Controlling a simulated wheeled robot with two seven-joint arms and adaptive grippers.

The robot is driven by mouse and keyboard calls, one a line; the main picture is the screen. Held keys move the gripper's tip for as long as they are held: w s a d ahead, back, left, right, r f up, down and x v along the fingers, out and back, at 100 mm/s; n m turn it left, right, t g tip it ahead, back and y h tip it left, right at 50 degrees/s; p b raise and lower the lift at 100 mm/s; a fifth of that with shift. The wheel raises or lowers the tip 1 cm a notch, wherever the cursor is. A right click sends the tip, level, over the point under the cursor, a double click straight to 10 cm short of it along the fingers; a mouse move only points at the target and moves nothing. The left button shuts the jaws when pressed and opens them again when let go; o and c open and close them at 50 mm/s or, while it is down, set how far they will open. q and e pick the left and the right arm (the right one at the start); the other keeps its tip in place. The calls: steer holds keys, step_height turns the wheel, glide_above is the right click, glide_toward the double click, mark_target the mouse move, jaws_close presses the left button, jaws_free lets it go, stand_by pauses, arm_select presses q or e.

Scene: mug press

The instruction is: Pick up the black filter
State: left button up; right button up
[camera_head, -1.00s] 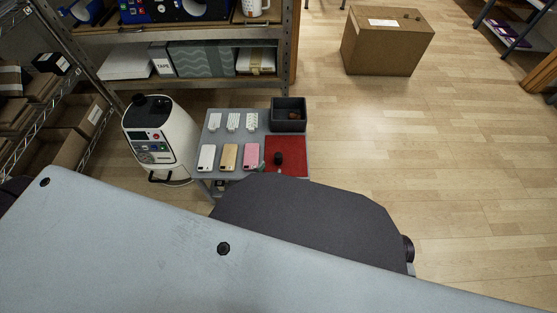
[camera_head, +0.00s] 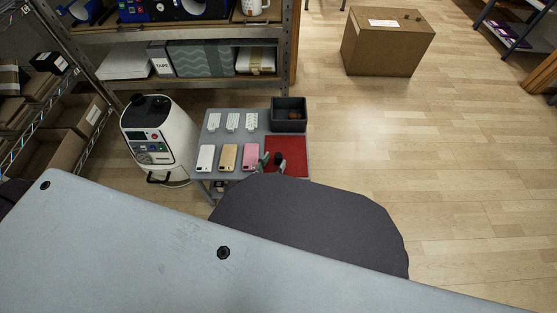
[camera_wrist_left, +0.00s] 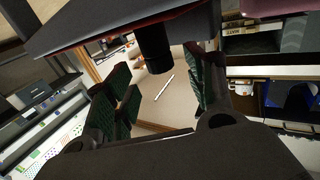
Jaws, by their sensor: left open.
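The black filter (camera_wrist_left: 154,50) is a short dark cylinder in the left wrist view. It stands out from a dark surface with a red edge, which fills the top of that view. In the head view the filter is small and dark on the red mat (camera_head: 297,150), partly hidden by my fingers. My left gripper (camera_head: 273,164) is over the mat's left side. In the wrist view my left gripper (camera_wrist_left: 160,76) is open, with green-padded fingers on either side of the filter. I see a gap on both sides, so it is not gripped. My right gripper is not in view.
The small grey table (camera_head: 210,135) holds several phones, such as a pink one (camera_head: 251,154), white packs (camera_head: 232,121) and a dark bin (camera_head: 289,126) behind the mat. A white machine (camera_head: 160,145) stands to the left. Shelving (camera_head: 110,35) is behind.

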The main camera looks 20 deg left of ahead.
mark_target(276, 159)
arm_select(q)
steer(key=shift+b+x, duration=0.5)
steer(key=shift+x, duration=1)
steer(key=shift+a, duration=0.1)
steer(key=shift+r, duration=0.1)
steer(key=c, duration=1.1)
